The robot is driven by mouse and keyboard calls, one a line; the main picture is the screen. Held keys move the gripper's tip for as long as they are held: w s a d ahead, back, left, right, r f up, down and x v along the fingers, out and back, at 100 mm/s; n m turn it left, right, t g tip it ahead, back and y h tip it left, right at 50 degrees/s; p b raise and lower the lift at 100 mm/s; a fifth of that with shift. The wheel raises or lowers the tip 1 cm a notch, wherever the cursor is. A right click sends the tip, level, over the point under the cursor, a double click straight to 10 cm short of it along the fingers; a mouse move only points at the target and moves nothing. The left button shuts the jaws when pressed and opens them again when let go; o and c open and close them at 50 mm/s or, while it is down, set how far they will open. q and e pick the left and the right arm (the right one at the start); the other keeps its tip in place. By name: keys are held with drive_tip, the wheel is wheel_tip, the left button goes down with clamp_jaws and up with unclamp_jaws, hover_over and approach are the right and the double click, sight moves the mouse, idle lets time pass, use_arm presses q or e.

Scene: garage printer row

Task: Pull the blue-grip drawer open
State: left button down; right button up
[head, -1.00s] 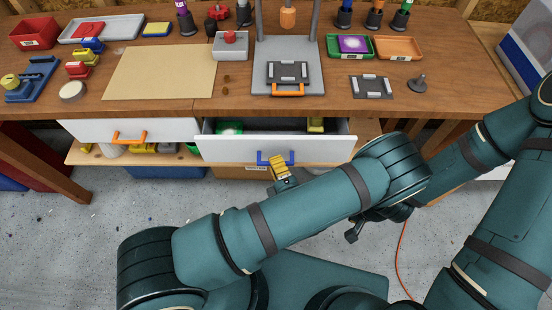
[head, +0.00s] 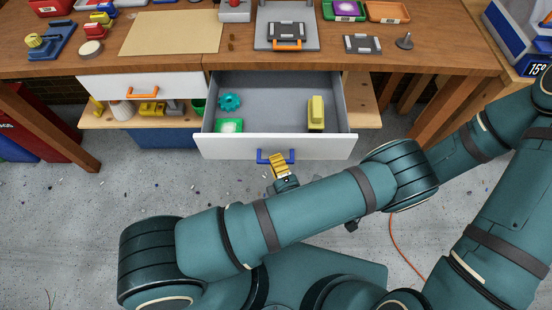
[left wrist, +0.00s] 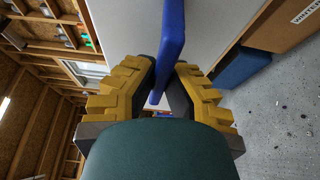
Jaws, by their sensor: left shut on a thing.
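The blue-grip drawer (head: 230,146) has a white front and hangs open under the workbench, its grey inside showing. Its blue grip (head: 263,157) is on the middle of the front. My left gripper (head: 279,162), with yellow fingers, is shut on the grip. In the left wrist view the blue grip (left wrist: 172,45) runs between the two yellow fingers (left wrist: 165,85). Part of the grip is hidden by the gripper. My right gripper is not in view.
Inside the drawer are a teal gear (head: 229,102), a green piece (head: 229,125) and a yellow block (head: 316,112). An orange-grip drawer (head: 115,86) to the left is closed. The workbench top (head: 330,58) holds trays and parts. Speckled floor (head: 90,220) lies in front.

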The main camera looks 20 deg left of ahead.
use_arm(q)
drive_tip(key=shift+s, duration=0.5)
drive_tip(key=c, duration=1)
unclamp_jaws()
